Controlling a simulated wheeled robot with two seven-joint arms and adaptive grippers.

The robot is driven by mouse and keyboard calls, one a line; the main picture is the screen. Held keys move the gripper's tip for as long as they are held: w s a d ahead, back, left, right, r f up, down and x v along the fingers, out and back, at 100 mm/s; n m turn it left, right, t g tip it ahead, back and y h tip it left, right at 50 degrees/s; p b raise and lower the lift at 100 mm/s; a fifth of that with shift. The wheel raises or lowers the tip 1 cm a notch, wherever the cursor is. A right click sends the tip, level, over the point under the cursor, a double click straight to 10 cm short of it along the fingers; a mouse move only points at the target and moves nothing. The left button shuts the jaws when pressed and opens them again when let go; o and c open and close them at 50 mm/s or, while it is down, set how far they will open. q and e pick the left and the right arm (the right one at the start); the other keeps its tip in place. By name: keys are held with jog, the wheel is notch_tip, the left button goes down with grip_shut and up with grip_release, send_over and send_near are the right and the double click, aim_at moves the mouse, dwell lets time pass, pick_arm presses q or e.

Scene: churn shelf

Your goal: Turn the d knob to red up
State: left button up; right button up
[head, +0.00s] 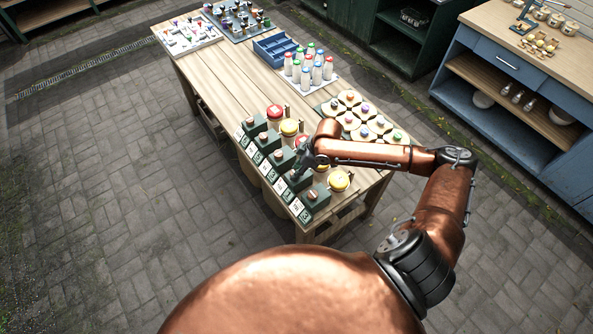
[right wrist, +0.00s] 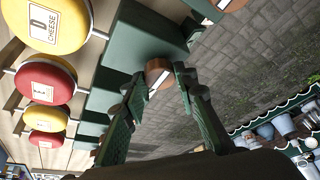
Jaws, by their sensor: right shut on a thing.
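The d knob (right wrist: 157,73) is a round copper-brown knob with a pale stripe across its face, on a dark green box (right wrist: 138,40). In the right wrist view it sits between the two green fingers of my right gripper (right wrist: 158,80), which is shut on it. In the head view this gripper (head: 301,172) is at the fourth box of the row, and its fingers partly hide the knob. A yellow wheel labelled D CHEESE (right wrist: 45,22) is beside the box. No red mark is readable on the knob. My left gripper is not in view.
Similar green boxes stand along the wooden table's (head: 212,75) edge, with the last box (head: 314,197) close to my gripper. Red and yellow cheese wheels stand behind. A board of small round items (head: 364,118), bottles (head: 310,68) and a blue tray (head: 275,48) lie farther back.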

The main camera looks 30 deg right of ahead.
jog(key=shift+c, duration=0.4)
jog(key=shift+n+p, duration=0.3)
jog(key=shift+p, duration=0.15)
jog(key=shift+w+r+n+g+y+p, duration=0.15)
jog(key=shift+n+g+y+p, duration=0.3)
jog(key=shift+n+p, duration=0.5)
jog(key=shift+n+g, duration=0.35)
jog(key=shift+n, duration=0.6)
jog(key=shift+w+n+g+p, duration=0.1)
jog(key=shift+n+g+p, duration=0.25)
jog(key=shift+n, duration=0.65)
jog(key=n, duration=0.1)
jog(key=n+g, duration=0.1)
jog(key=shift+f+n+b, duration=0.25)
jog(key=shift+n+b, duration=0.05)
jog(key=n+g+b, duration=0.1)
jog(key=n, duration=0.1)
jog(key=shift+w+n, duration=0.1)
jog(key=shift+n, duration=0.3)
jog(key=n+g+b, duration=0.1)
jog(key=n, duration=0.2)
jog(key=n+g+h, duration=0.1)
jog(key=n, duration=0.1)
jog(key=shift+w+n+b, duration=0.1)
jog(key=shift+n+b, duration=0.3)
jog(key=shift+h, duration=0.25)
